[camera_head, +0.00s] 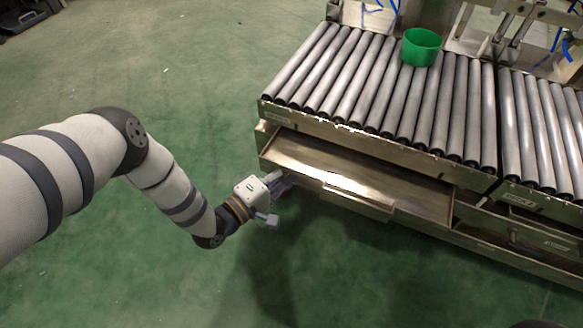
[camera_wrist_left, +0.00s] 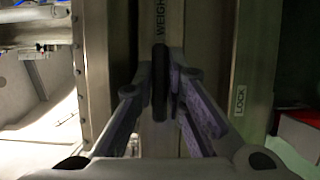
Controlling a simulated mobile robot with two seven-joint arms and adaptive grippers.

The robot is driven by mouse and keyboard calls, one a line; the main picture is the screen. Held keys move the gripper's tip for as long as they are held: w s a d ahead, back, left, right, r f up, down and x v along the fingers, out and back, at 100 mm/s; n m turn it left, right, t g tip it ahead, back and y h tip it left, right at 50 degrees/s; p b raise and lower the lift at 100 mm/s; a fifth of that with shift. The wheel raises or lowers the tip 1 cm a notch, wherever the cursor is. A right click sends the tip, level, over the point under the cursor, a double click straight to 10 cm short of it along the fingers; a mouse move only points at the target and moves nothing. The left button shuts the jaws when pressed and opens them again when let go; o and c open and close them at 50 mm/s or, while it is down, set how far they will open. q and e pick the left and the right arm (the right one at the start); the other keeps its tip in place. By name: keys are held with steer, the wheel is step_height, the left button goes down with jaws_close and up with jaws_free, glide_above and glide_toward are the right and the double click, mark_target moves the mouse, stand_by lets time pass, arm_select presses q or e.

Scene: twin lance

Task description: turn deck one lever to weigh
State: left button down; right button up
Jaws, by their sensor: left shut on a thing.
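My left gripper (camera_head: 280,187) is at the left front corner of the roller deck, by the open drawer's end. In the left wrist view my left gripper (camera_wrist_left: 160,105) is shut on a black lever (camera_wrist_left: 159,75), with one finger on each side of it. The lever lies upright in that picture, its upper end just below the WEIGH label (camera_wrist_left: 161,17). The LOCK label (camera_wrist_left: 239,100) is to the right, apart from the lever. In the head view the lever is hidden behind the gripper. My right gripper is in neither view.
The roller deck (camera_head: 375,85) carries a green cup (camera_head: 421,47) near its back. An open metal drawer (camera_head: 400,190) sticks out below the rollers. A second roller deck (camera_head: 545,130) adjoins at the right. The green floor (camera_head: 200,80) at left is clear.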

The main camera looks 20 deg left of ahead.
arm_select(q)
steer(key=c, duration=1.6)
jaws_free()
steer(key=shift+c, duration=0.2)
steer(key=shift+w+r, duration=0.1)
steer(key=shift+r, duration=0.05)
